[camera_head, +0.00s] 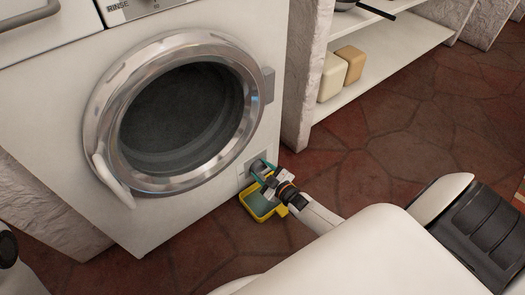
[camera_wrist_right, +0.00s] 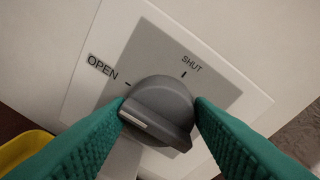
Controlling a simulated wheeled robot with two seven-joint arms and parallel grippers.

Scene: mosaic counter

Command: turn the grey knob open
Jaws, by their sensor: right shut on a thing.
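The grey knob (camera_wrist_right: 160,108) sits on a grey panel low on the front of the white washing machine; it also shows small in the head view (camera_head: 258,166). The panel carries an OPEN label (camera_wrist_right: 102,67) and a SHUT label (camera_wrist_right: 192,63), each with a tick. The white line on the knob's ridge is at its left end, on the OPEN side and a little below the OPEN tick in the wrist view. My right gripper (camera_wrist_right: 160,116), with green fingers, is shut on the knob, one finger on each side. My left gripper is not in view.
A yellow-rimmed tray (camera_head: 247,209) is just below the knob. The round washer door (camera_head: 97,118) is closed above left. A rough white wall and shelves (camera_head: 340,98) with two blocks stand right. Red stone floor (camera_head: 400,150) is clear in front of them.

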